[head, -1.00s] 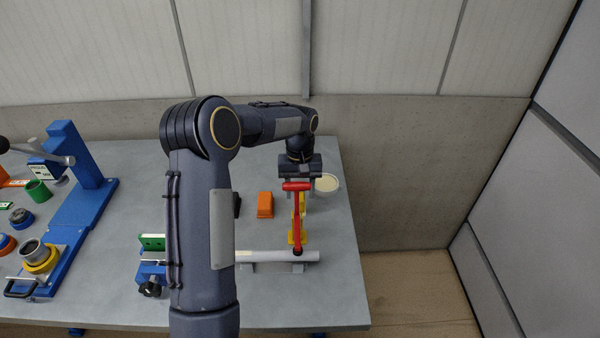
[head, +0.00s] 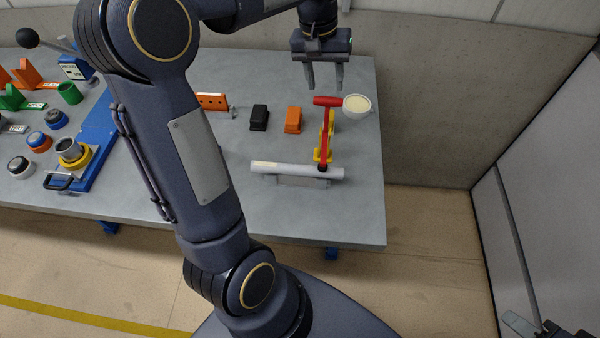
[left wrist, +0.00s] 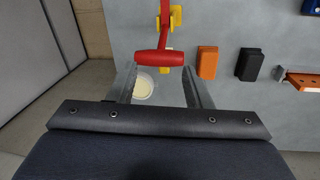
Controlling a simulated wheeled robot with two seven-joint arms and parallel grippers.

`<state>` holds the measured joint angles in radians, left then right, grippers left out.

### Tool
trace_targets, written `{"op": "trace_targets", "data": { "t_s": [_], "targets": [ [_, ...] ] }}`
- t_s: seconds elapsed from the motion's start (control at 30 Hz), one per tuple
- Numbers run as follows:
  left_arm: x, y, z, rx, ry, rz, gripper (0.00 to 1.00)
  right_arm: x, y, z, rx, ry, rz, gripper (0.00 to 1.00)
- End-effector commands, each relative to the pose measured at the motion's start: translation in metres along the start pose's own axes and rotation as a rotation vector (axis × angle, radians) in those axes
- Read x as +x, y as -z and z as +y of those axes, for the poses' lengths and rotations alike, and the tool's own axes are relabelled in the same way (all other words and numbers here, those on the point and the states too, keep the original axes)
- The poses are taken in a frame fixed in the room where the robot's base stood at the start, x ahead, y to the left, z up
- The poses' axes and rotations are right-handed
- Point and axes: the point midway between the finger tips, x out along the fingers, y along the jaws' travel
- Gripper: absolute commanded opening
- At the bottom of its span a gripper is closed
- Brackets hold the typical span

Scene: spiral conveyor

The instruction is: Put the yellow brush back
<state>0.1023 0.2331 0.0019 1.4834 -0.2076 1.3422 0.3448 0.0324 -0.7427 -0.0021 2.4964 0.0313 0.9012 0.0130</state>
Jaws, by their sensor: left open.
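I cannot make out a yellow brush for certain. Yellow parts (head: 331,122) show beside and behind a red T-shaped handle (head: 327,101) near the table's right end. Whether they are a brush or a stand I cannot tell. My left gripper (head: 325,86) is open and empty, its fingertips just behind the red handle in the head view. In the left wrist view, the red handle (left wrist: 160,57) lies just past the gap between the fingertips, and yellow shows beyond it (left wrist: 176,15). Part of my right gripper (head: 528,326) shows at the lower right corner; its jaws are unclear.
A white bowl (head: 357,105) with cream-coloured contents stands right of the red handle. A grey tube (head: 290,170) lies in front. Orange (head: 293,120) and black (head: 259,117) blocks stand to the left. Blue fixtures and coloured rings fill the left side. The front right table corner is clear.

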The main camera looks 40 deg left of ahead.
Motion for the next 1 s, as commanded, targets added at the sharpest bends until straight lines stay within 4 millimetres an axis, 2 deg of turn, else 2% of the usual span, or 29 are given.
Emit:
{"op": "trace_targets", "data": {
  "t_s": [0.03,0.1,0.23,0.4,0.5,0.6,0.7,1.0],
  "targets": [
    [-0.01,-0.025,-0.002,0.029,-0.034,0.034,0.45,0.0,0.0,0.0,0.0,0.0,0.0,0.36],
    [-0.017,-0.057,-0.004,0.071,-0.077,0.074,0.45,0.0,0.0,0.0,0.0,0.0,0.0,0.36],
    [-0.017,-0.116,-0.006,0.143,-0.154,0.155,0.45,0.0,0.0,0.0,0.0,0.0,0.0,0.36],
    [0.002,-0.186,-0.007,0.222,-0.238,0.259,0.45,0.0,0.0,0.0,0.0,0.0,0.0,0.36],
    [0.017,-0.216,-0.007,0.254,-0.273,0.308,0.45,0.0,0.0,0.0,0.0,0.0,0.0,0.36],
    [0.03,-0.234,-0.006,0.275,-0.295,0.341,0.45,0.0,0.0,0.0,0.0,0.0,0.0,0.36],
    [0.037,-0.243,-0.005,0.286,-0.306,0.358,0.45,0.0,0.0,0.0,0.0,0.0,0.0,0.36],
    [0.04,-0.246,-0.005,0.289,-0.308,0.361,0.45,0.0,0.0,0.0,0.0,0.0,0.0,0.36]
  ]
}}
